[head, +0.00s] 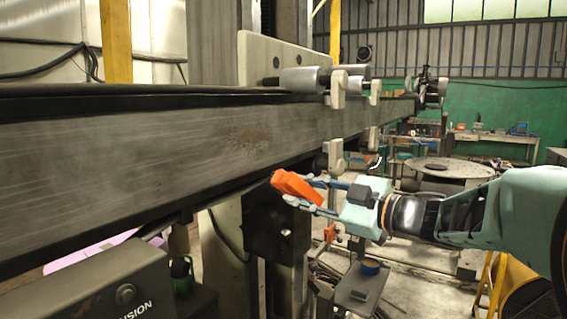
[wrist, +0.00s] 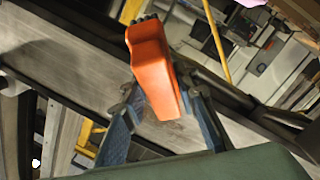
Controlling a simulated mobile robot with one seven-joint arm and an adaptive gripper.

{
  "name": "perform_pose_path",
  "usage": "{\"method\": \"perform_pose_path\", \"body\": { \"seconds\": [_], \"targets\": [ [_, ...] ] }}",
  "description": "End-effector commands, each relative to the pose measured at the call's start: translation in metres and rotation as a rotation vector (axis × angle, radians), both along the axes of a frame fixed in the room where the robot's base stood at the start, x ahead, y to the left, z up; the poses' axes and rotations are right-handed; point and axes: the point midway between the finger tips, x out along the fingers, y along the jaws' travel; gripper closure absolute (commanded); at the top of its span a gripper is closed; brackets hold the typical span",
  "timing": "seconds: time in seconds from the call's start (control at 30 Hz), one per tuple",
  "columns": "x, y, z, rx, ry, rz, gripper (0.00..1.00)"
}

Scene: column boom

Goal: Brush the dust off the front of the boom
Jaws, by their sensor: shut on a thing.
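The boom (head: 150,150) is a long grey beam that runs from the near left toward the back in the head view. A faint brown dusty patch (head: 248,138) shows on its front face. My gripper (head: 308,190) is shut on an orange brush (head: 294,185), below and right of that patch. In the wrist view the orange brush (wrist: 152,75) stands between the blue fingers of my gripper (wrist: 155,92), its dark bristle end at the top. The boom (wrist: 70,68) crosses diagonally behind it. I cannot tell whether the bristles touch the boom.
Rollers (head: 310,80) and brackets sit on top of the boom. A dark box (head: 275,225) hangs under it near my gripper. A small grey stand (head: 362,285) is below my gripper. A round table (head: 447,167) and a workbench (head: 492,137) are farther back.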

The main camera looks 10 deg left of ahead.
Motion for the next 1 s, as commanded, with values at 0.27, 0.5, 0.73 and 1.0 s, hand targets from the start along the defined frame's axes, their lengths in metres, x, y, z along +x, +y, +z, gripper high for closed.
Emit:
{"method": "perform_pose_path", "body": {
  "seconds": [0.27, 0.5, 0.73, 1.0],
  "targets": [
    [-0.095, 0.022, 0.076, 0.185, -0.143, 0.312, 0.92],
    [-0.133, 0.026, 0.095, 0.249, -0.170, 0.412, 0.92],
    [-0.128, 0.042, 0.097, 0.254, -0.169, 0.417, 0.92],
    [-0.117, 0.068, 0.097, 0.252, -0.169, 0.415, 0.92]
  ]
}}
